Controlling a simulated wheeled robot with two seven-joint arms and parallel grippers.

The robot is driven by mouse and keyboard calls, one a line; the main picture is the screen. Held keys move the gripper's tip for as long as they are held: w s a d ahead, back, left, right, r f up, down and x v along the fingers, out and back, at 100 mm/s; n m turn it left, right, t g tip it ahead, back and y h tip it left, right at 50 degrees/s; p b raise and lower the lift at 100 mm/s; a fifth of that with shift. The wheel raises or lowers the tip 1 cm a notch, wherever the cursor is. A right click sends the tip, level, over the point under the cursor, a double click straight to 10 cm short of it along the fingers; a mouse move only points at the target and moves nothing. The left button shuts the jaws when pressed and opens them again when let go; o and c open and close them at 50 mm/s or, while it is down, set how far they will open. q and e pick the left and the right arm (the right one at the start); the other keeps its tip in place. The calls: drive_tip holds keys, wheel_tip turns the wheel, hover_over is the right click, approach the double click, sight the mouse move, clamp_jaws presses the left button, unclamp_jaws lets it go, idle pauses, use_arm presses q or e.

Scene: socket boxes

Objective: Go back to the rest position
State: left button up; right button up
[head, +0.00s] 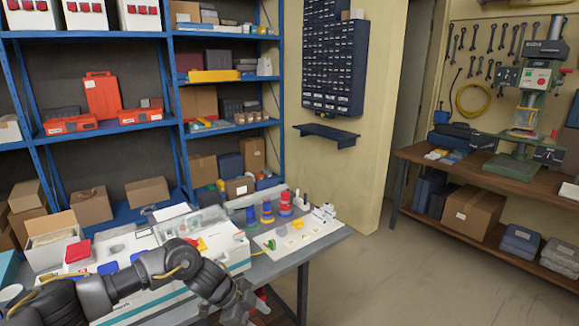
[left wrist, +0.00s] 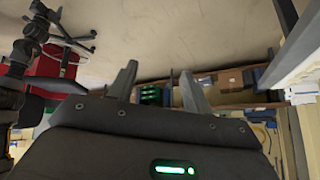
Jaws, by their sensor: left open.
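My left arm comes in from the lower left of the head view, over the near side of the table (head: 310,246). My left gripper (head: 256,302) hangs near the table's front edge, its fingers partly cut off by the bottom of the picture. In the left wrist view, its two fingers (left wrist: 158,88) stand apart with nothing between them. A white machine-like case (head: 205,240) and a pale board with small coloured parts (head: 300,242) are on the table behind the arm. My right gripper is not in view.
Blue shelves (head: 105,130) with boxes and red cases stand behind the table. A drawer rack (head: 335,60) hangs on the wall. A workbench (head: 480,180) with a green drill press (head: 520,135) stands at the right. The floor (head: 420,275) between is clear.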

use_arm(q)
drive_tip(key=w+d+f+n+t+h+b, duration=0.1)
drive_tip(key=d+f+n+t+h, duration=0.2)
drive_tip(key=f, duration=0.8)
drive_tip(key=s+a+f+n+t+y+b, duration=0.1)
drive_tip(key=s+a+f+n, duration=0.2)
drive_tip(key=f, duration=0.6)
drive_tip(key=s+a+f+n+t+y+b, duration=0.1)
drive_tip(key=s+a+f+n+y, duration=0.2)
drive_tip(key=f, duration=0.6)
drive_tip(key=s+a+f+n+t+b, duration=0.1)
drive_tip(key=s+a+f+n, duration=0.2)
drive_tip(key=f, duration=0.6)
drive_tip(key=s+a+f+n+g+y, duration=0.1)
drive_tip(key=s+a+f, duration=0.3)
drive_tip(key=s, duration=1)
drive_tip(key=s+a+f+n+g+y+b, duration=0.1)
drive_tip(key=s+a+f+n+g+y, duration=0.1)
drive_tip(key=s+a+f, duration=0.3)
drive_tip(key=s+a+f+n+g+y+b, duration=0.1)
drive_tip(key=s+f, duration=1)
drive_tip(key=s, duration=1.3)
drive_tip(key=a+n+g+y, duration=0.1)
drive_tip(key=a+y, duration=0.1)
drive_tip(key=a, duration=0.1)
drive_tip(key=shift+s+a+f+g+y, duration=0.3)
drive_tip(key=shift+s+a, duration=0.05)
